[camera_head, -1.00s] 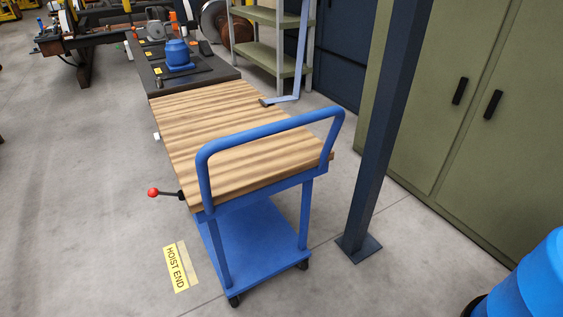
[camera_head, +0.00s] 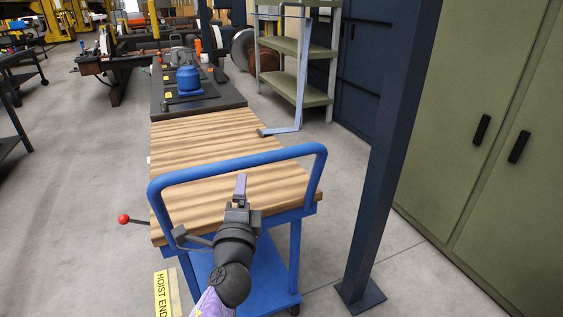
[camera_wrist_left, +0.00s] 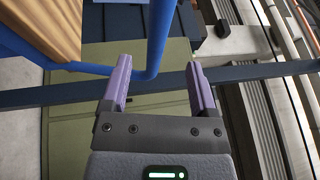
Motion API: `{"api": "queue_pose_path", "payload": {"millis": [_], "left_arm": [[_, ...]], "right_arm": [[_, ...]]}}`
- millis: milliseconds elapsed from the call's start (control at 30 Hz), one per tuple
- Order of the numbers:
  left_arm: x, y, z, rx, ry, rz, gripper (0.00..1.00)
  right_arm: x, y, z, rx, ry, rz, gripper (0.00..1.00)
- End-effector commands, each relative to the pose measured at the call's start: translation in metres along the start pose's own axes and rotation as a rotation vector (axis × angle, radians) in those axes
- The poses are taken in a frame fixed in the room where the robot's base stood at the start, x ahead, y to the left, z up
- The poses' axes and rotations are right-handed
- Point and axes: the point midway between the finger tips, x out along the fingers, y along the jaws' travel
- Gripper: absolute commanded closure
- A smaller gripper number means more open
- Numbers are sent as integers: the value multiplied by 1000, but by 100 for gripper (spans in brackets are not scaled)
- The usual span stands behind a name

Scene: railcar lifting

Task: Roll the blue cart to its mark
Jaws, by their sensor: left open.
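The blue cart has a wooden top (camera_head: 215,150), a raised blue push handle (camera_head: 235,164) at its near end and a blue lower shelf (camera_head: 262,285). In the head view my left gripper (camera_head: 241,187) is at the handle, over the near part of the top. In the left wrist view the open left gripper (camera_wrist_left: 158,78) has its two purple fingers apart. The blue handle bar (camera_wrist_left: 159,35) shows between and beyond the fingertips, not gripped. A yellow "HOIST END" label (camera_head: 162,291) lies on the floor left of the cart. My right gripper is out of view.
A dark bench (camera_head: 190,98) with a blue device (camera_head: 188,79) adjoins the cart's far end. A dark post (camera_head: 385,150) stands close on the right, before green cabinets (camera_head: 490,200). A red-knobbed lever (camera_head: 124,219) sticks out left.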

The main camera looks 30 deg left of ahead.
Motion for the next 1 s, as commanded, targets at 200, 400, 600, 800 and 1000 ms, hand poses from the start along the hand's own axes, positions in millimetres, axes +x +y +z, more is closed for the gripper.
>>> {"api": "queue_pose_path", "payload": {"millis": [200, 400, 600, 800, 1000], "left_arm": [[51, 2, 0, -1, 0, 2, 24], [83, 3, -1, -3, 2, 5, 24], [91, 2, 0, -3, 3, 6, 24], [91, 2, -1, -4, 3, 6, 33], [91, 2, -1, -4, 3, 7, 75]], "right_arm": [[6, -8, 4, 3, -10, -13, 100], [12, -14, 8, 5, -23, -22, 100], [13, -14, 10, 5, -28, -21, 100], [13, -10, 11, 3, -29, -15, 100], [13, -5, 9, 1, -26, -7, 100]]}}
